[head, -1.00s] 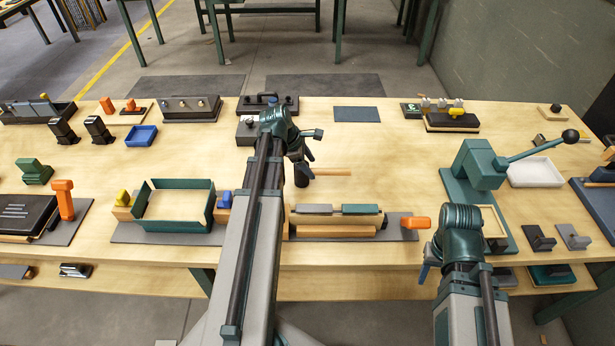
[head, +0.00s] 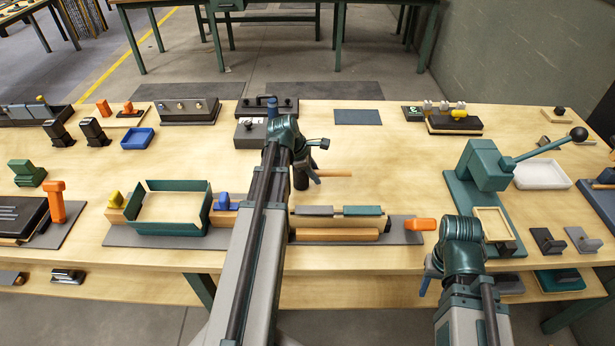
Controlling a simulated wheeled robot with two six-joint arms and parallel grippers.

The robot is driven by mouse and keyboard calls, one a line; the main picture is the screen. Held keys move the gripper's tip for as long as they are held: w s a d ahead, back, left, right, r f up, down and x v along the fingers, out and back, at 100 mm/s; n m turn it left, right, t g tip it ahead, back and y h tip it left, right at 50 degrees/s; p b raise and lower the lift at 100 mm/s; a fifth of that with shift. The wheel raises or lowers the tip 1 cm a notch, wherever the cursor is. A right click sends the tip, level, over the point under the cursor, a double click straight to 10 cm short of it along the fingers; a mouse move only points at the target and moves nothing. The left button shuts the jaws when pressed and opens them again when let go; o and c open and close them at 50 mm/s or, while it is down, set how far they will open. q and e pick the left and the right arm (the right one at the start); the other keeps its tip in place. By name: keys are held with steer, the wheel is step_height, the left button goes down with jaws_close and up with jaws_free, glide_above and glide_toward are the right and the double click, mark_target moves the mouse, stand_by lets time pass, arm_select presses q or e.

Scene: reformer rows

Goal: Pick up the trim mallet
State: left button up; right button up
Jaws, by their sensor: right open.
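The trim mallet has a dark head (head: 300,181) and a light wooden handle (head: 337,173) that points right. It is on the wooden bench, a little behind the grey and green topped rollers. My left gripper (head: 309,172) is right at the mallet's head, seen from behind and above, and its wrist covers part of the view. I cannot tell whether its fingers touch the head or how far apart they are. My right gripper (head: 428,276) is open at the bench's front edge, mostly hidden behind its own wrist, away from the mallet.
A mat with rollers and an orange handle (head: 421,224) lies in front of the mallet. A green open frame (head: 144,226) is at left. A green lever press (head: 484,163) stands at right. The bench right of and behind the mallet is clear, around a dark flat pad (head: 358,116).

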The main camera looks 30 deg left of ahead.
arm_select(q)
jaws_close()
steer(key=shift+r, duration=0.15)
step_height(320, 180, up, 10)
steer(key=p, duration=1)
steer(key=shift+d, duration=0.1)
